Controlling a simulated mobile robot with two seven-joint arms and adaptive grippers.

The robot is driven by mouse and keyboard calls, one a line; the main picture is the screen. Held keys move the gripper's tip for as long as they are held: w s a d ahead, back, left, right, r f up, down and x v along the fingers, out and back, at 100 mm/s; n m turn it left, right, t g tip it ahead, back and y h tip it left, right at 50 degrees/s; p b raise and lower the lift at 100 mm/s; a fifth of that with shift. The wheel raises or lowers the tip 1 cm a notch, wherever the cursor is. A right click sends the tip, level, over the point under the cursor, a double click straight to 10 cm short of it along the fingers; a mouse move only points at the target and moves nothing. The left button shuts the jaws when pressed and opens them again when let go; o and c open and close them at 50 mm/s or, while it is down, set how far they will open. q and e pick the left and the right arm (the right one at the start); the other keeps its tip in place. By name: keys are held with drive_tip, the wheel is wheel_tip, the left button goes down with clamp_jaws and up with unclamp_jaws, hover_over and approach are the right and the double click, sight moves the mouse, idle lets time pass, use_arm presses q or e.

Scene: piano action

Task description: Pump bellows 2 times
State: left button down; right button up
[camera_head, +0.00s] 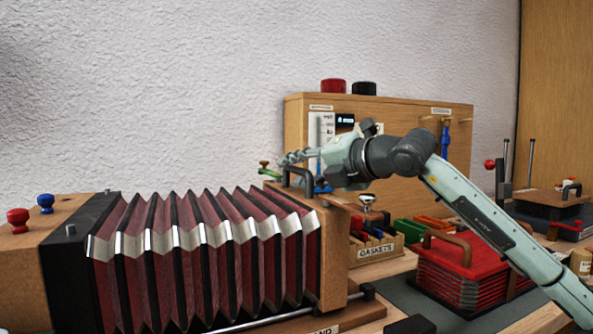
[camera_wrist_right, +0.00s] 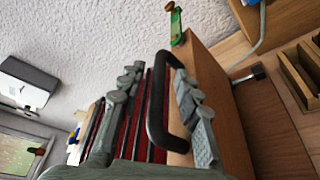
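The bellows (camera_head: 205,250) lies stretched out along the bench at the left, with dark red pleats and silver corner trims. Its right wooden end board (camera_head: 333,255) carries a black handle (camera_head: 300,171). The handle also shows in the right wrist view (camera_wrist_right: 154,118). My right gripper (camera_head: 293,158) is at this handle, coming from the right. In the wrist view its fingers (camera_wrist_right: 157,82) are apart, one on each side of the handle bar, with gaps visible. Part of the handle is hidden by the gripper in the head view. My left gripper is out of view.
A gasket box (camera_head: 376,250) and a red pleated block with a handle (camera_head: 470,262) stand right of the bellows. A wooden panel (camera_head: 293,125) with gauges stands behind my right gripper. A metal rod (camera_head: 290,315) runs along the bellows' front.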

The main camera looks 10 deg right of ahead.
drive_tip(key=shift+s, duration=0.1)
drive_tip(key=shift+c, duration=0.2)
clamp_jaws()
drive_tip(key=shift+a, duration=0.1)
